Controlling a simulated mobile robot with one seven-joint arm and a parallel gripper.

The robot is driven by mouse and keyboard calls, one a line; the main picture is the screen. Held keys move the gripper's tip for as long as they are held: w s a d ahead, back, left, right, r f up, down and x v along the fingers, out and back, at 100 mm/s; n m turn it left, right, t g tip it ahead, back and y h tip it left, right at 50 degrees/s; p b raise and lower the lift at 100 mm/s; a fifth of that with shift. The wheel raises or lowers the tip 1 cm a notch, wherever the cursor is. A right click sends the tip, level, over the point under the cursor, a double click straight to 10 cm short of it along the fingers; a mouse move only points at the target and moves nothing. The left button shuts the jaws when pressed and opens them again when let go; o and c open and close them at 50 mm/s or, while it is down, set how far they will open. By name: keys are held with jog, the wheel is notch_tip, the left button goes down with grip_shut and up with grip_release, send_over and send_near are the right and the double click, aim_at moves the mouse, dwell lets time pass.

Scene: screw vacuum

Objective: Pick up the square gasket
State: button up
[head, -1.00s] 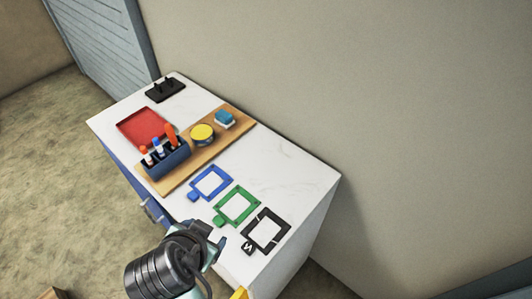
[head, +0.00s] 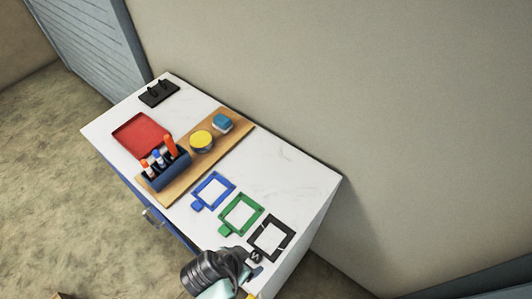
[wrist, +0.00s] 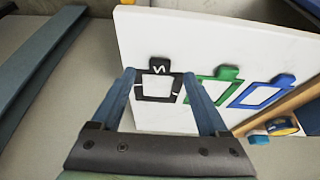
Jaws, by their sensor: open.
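Three flat square frames lie in a row on the white worktop, each with a tab. The black square gasket (head: 258,228), with a white mark on its tab, is nearest the front right corner. The green one (head: 228,206) is beside it, then the blue one (head: 202,183). In the wrist view the black gasket (wrist: 157,99) appears between the fingers of my gripper (wrist: 157,75), which are apart and empty. The green frame (wrist: 205,78) and blue frame (wrist: 258,106) show to the right. In the head view my gripper (head: 252,268) is by the black gasket's tab; its height above the worktop is unclear.
A wooden board (head: 228,143) carries a blue pen holder (head: 170,172), a yellow round tin (head: 201,141) and a blue block (head: 222,123). A red tray (head: 140,134) and a black stand (head: 159,93) lie farther back. A wall runs along the worktop's right side.

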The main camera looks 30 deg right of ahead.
aim_at(253, 259)
jog(key=shift+p+x, duration=0.3)
jog(key=shift+x, duration=1.65)
grip_shut()
